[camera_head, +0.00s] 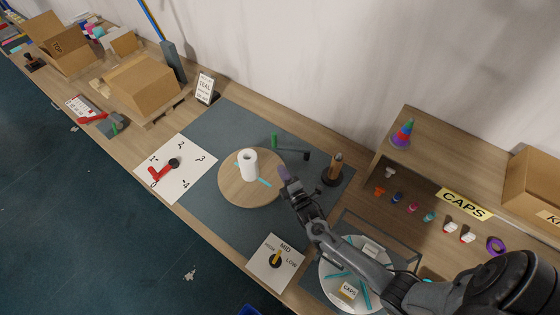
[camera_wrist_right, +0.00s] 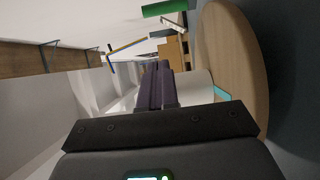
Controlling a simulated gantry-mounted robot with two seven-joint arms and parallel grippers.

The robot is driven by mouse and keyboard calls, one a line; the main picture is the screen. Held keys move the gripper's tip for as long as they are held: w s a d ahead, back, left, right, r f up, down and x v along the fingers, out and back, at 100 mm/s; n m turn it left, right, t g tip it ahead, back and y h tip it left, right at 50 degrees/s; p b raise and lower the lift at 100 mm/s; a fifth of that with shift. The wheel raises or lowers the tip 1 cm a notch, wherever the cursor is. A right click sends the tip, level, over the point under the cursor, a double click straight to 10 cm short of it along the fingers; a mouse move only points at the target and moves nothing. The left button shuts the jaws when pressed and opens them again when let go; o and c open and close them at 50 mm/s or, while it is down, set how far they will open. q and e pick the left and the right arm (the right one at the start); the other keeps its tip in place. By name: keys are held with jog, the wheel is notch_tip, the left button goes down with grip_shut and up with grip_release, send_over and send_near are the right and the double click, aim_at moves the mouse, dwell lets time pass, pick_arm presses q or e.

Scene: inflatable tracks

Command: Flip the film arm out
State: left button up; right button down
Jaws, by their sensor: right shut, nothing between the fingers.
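An arm with a green handle (camera_head: 274,141) and a dark bar running to a black pivot lies on the grey-blue mat behind the round wooden turntable (camera_head: 235,198); it appears to be the film arm. In the right wrist view the green handle (camera_wrist_right: 165,8) shows at the top edge. A white cylinder (camera_head: 248,160) stands on the turntable, with teal strips beside it. My right gripper (camera_head: 286,174) is shut and empty, over the turntable's right edge, apart from the green handle. In the right wrist view its purple fingers (camera_wrist_right: 155,85) are together, partly covering the white cylinder (camera_wrist_right: 192,87). My left gripper is not in view.
A dark round stand with a brown post (camera_head: 335,166) is right of the turntable. A MID/LOW dial plate (camera_head: 275,262) lies in front, and a numbered dial with a red lever (camera_head: 160,172) is at left. A shelf with small caps (camera_head: 413,208) stands at right.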

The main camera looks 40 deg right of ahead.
jog(key=b+x, duration=0.3)
jog(key=x, duration=0.2)
jog(key=b+x, duration=0.3)
jog(key=x, duration=0.1)
jog(key=shift+w+d+f+b, duration=0.1)
jog(key=shift+w+f+b, duration=0.15)
jog(key=shift+w+b, duration=0.15)
jog(key=shift+w+d+r+b, duration=0.1)
jog(key=shift+w+d+b, duration=0.15)
jog(key=shift+d, duration=0.25)
jog(key=shift+w+d+b, duration=0.2)
jog(key=shift+w+d, duration=0.05)
jog(key=shift+d, duration=0.25)
jog(key=shift+w+d+r+b, duration=0.15)
jog(key=shift+w+d+b, duration=0.2)
jog(key=shift+d, duration=0.25)
jog(key=shift+d, duration=0.15)
